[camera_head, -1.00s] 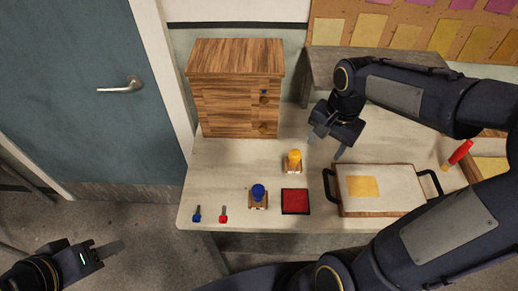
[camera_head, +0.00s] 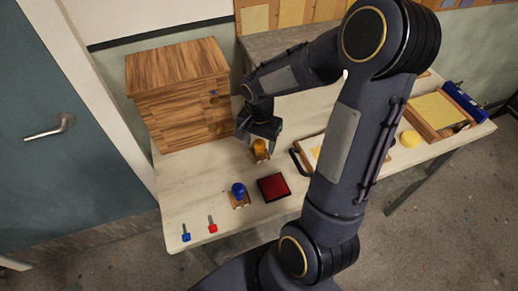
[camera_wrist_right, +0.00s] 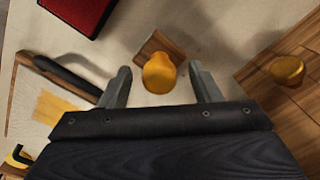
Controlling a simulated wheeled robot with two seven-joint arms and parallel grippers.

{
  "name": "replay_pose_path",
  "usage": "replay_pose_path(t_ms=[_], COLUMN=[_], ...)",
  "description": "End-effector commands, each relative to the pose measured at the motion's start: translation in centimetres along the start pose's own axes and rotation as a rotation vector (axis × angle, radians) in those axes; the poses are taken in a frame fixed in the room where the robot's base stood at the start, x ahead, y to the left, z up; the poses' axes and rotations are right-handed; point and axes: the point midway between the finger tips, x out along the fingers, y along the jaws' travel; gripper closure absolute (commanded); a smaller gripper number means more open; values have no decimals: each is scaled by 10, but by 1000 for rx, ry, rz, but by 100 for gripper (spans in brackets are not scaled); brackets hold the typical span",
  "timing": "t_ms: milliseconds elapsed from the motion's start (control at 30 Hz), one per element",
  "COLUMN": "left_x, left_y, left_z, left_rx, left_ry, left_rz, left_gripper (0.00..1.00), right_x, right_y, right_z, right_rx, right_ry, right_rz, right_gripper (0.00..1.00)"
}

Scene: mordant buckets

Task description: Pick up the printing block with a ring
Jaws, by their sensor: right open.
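A printing block with a yellow knob (camera_head: 260,148) stands on the table in front of the wooden cabinet. In the wrist view this yellow-knobbed block (camera_wrist_right: 160,72) lies between and just beyond the fingertips. A second block with a blue knob (camera_head: 238,192) stands nearer the table's front edge. The print faces are hidden, so I cannot tell which block bears a ring. My right gripper (camera_head: 261,138) is open, close above the yellow-knobbed block; its fingers (camera_wrist_right: 160,86) are on either side of the knob, apart from it. My left gripper is out of view.
A wooden cabinet (camera_head: 180,96) with round knobs stands close behind the right gripper. A red ink pad (camera_head: 273,187) lies in front. A black-handled tray (camera_head: 300,161) is to the right, partly behind my arm.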

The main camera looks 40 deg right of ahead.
Motion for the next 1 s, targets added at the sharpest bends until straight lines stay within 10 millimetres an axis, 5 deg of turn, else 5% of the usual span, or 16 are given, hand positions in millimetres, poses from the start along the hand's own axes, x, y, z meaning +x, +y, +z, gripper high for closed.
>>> replay_pose_path(t_ms=[267,667,1000], left_x=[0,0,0], left_y=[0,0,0], left_z=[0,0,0], left_rx=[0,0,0], left_ry=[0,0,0], left_rz=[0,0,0], left_gripper=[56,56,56], right_x=[6,6,1], right_y=[0,0,0], right_z=[0,0,0], right_rx=[0,-1,0], right_ry=[0,0,2], right_rz=[0,-1,-2], right_gripper=[43,92,93])
